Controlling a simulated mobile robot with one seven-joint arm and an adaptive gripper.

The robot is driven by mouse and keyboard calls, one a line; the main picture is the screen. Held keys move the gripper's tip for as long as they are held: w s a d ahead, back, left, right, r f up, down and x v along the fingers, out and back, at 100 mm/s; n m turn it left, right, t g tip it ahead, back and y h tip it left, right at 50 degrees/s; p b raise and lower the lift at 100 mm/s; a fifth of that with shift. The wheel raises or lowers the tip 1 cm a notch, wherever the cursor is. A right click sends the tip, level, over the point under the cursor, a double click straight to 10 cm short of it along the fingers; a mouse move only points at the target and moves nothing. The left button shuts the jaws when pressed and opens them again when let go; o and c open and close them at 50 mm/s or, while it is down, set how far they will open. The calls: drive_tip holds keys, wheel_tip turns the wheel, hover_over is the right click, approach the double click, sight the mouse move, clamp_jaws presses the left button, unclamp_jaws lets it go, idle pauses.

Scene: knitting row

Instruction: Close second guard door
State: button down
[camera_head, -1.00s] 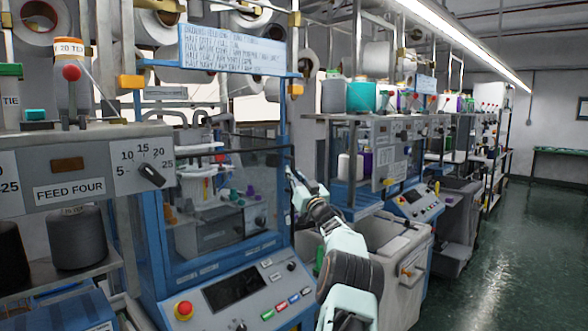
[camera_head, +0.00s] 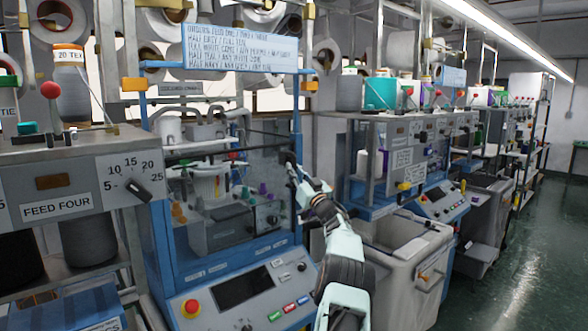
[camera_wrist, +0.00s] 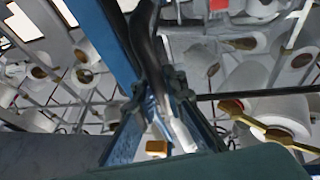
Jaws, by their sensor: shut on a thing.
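A tinted see-through guard door (camera_head: 262,165) is on the front of the blue-framed knitting machine (camera_head: 165,235) in the head view. It looks near its frame; whether it is fully shut I cannot tell. My gripper (camera_head: 291,172) is at the door's right edge, beside the blue right post (camera_head: 297,120). In the wrist view my gripper (camera_wrist: 168,108) is shut on a black curved bar, which looks like the door handle (camera_wrist: 147,45). The handle is mostly hidden by my gripper in the head view.
A control panel (camera_head: 245,295) with buttons and a red stop knob (camera_head: 191,308) juts out below the door. A grey bin (camera_head: 400,250) stands right of my arm. More machines line the row. The green floor (camera_head: 510,275) at the right is open.

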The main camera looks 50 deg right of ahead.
drive_tip(key=shift+r, duration=0.3)
drive_tip(key=c, duration=2.2)
unclamp_jaws()
drive_tip(key=shift+c, duration=0.2)
drive_tip(key=shift+f, duration=0.15)
drive_tip(key=shift+s+f, duration=0.1)
drive_tip(key=shift+s, duration=0.05)
drive_tip(key=v, duration=1.1)
drive_tip(key=shift+s, duration=0.3)
drive_tip(key=shift+a+f, duration=0.1)
drive_tip(key=shift+f, duration=0.05)
